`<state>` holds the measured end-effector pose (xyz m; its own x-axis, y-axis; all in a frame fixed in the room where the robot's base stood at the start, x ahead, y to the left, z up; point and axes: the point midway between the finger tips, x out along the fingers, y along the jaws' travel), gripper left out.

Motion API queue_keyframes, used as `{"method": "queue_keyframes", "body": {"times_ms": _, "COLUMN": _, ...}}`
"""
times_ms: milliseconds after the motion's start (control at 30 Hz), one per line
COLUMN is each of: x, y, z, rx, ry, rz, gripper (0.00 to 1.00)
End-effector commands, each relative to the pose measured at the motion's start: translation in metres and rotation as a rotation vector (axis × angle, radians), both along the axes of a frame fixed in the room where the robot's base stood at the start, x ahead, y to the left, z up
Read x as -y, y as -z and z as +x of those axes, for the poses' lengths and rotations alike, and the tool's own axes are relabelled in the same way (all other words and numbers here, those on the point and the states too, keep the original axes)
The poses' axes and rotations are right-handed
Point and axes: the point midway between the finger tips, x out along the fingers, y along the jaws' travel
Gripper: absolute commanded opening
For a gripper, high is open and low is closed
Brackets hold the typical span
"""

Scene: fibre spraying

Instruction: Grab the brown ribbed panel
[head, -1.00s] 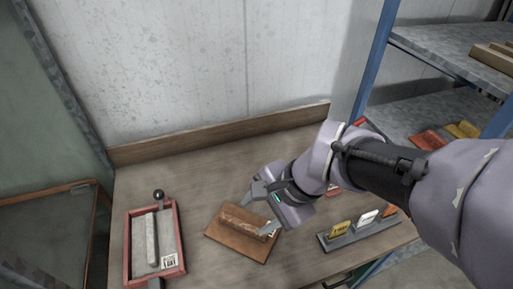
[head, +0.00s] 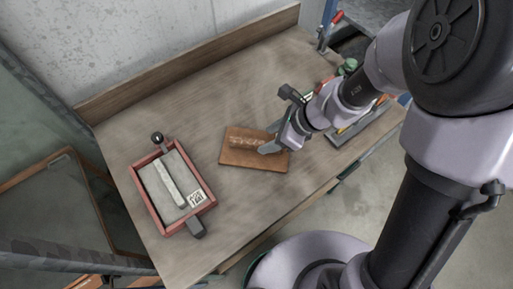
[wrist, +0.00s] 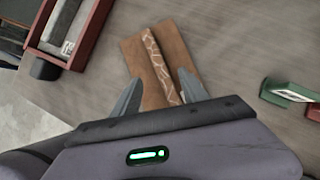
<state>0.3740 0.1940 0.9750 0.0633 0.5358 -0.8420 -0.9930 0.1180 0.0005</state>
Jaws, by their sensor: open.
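The brown ribbed panel (head: 240,156) lies flat on the workbench, with one raised, pale-patterned rib along it. My gripper (head: 271,140) is at the panel's right end, its fingers pointing left over it. In the wrist view the panel (wrist: 145,80) lies ahead of my gripper (wrist: 157,88). The two grey fingers are apart, one on each side of the rib, with no grip on it. I cannot tell whether the fingers touch the panel's surface.
A red-framed tray (head: 210,203) with a grey block and a label sits on the bench left of the panel. A rack with coloured tags (head: 357,127) and a green item (head: 348,66) are at the right. The bench (head: 195,115) behind the panel is clear.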

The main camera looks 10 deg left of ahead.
Motion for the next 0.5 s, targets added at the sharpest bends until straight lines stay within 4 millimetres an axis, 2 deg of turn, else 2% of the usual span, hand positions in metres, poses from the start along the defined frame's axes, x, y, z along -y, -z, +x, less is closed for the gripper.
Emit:
{"method": "queue_keyframes", "body": {"times_ms": 300, "x": -0.030, "y": 0.045, "z": 0.005, "rx": -0.001, "ry": -0.002, "rz": 0.000, "gripper": 0.52}}
{"method": "queue_keyframes", "body": {"times_ms": 500, "x": -0.033, "y": 0.047, "z": 0.006, "rx": 0.001, "ry": -0.001, "rz": 0.000, "gripper": 0.52}}
